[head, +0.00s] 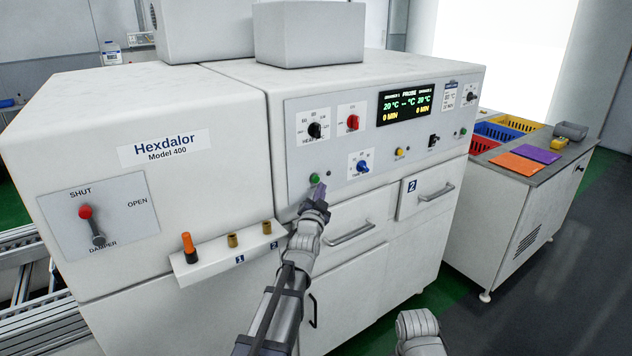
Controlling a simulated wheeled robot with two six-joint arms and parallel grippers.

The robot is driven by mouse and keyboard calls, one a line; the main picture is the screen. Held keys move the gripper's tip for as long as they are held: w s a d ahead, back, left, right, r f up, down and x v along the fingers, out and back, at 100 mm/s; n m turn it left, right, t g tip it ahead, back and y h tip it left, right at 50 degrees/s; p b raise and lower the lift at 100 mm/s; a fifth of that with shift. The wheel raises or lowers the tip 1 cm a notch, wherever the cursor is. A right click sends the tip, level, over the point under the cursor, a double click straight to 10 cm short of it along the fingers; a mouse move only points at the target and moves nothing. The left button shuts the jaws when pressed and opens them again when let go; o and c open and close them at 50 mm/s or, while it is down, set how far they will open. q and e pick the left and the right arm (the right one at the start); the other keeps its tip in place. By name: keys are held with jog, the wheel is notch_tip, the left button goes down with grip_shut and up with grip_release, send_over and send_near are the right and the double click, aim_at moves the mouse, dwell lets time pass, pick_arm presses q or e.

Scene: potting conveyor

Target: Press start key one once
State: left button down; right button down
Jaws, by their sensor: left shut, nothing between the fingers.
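A round green key (315,178) sits low on the left of the grey control panel (300,160) of the white Hexdalor machine. No label that I can read marks it as start key one. My left gripper (320,190) is shut and empty, with its tip just below and right of the green key. I cannot tell whether the tip touches it. A second, smaller green key (463,132) is at the panel's right end. My right gripper is out of view; only part of my right arm shows at the bottom.
The panel also has a black knob (315,130), a red knob (352,122), a blue knob (362,167), a yellow button (399,152) and a display (405,102). Drawer handles (350,233) and a ledge with an orange-topped peg (188,245) project below. Coloured crates stand on the right cabinet.

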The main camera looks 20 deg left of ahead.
pick_arm(q)
jog(key=shift+s+d+r, duration=0.1)
jog(key=shift+s+d, duration=0.55)
jog(key=shift+d, duration=0.2)
jog(key=shift+s+d+r, duration=0.1)
jog(key=shift+s+d, duration=0.5)
jog(key=shift+d, duration=0.2)
jog(key=s+d+f+m+g+h+p, duration=0.1)
jog(key=s+d+f+g+h+p, duration=0.15)
jog(key=s+d+f+g, duration=0.4)
jog(key=s+d+f+g+h+p, duration=0.1)
jog(key=s+d+f+g+h, duration=0.25)
jog(key=d+f, duration=0.45)
jog(key=s+d+f+n+g+y+p, duration=0.1)
jog(key=s+g, duration=0.4)
jog(key=s, duration=0.7)
jog(key=s+d+f+n+g+y+p, duration=0.1)
jog(key=s+f+n+g+y, duration=0.1)
jog(key=s, duration=1)
jog(key=f+g+y, duration=0.1)
jog(key=g+y, duration=0.1)
jog(key=shift+s+f+g+p, duration=0.25)
jog(key=shift+s+g+p, duration=0.15)
jog(key=shift+d, duration=0.1)
